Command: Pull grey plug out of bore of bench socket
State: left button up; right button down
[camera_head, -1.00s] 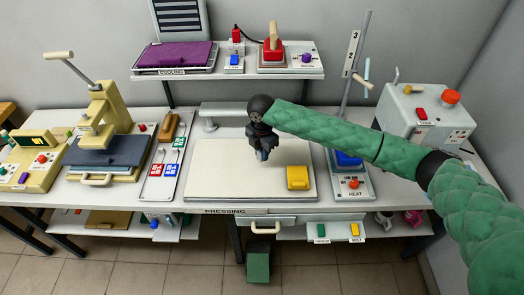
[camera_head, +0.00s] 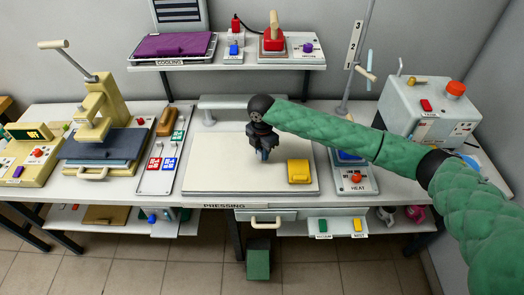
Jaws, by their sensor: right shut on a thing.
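My right gripper (camera_head: 264,156) points down over the pale pressing board (camera_head: 220,168), with the dark wrist above it. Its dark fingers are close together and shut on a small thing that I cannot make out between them. I cannot tell whether the fingertips touch the board or hang just above it. I cannot pick out the grey plug or the bench socket with its bore; the gripper and wrist hide the part of the board behind them. My left gripper is not in view.
A yellow block (camera_head: 299,171) sits on the board, right of my gripper. The heat unit (camera_head: 357,180) and its upright post stand to the right, partly behind my arm. A beige press (camera_head: 98,125) stands at left. A shelf (camera_head: 222,63) crosses the back. The board's left part is clear.

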jog(key=shift+f, duration=0.6)
dwell(0.8)
jog(key=shift+c, duration=2.4)
grip_release()
jog(key=shift+r, duration=0.1)
jog(key=shift+r+p, duration=2.8)
jog(key=shift+r, duration=0.65)
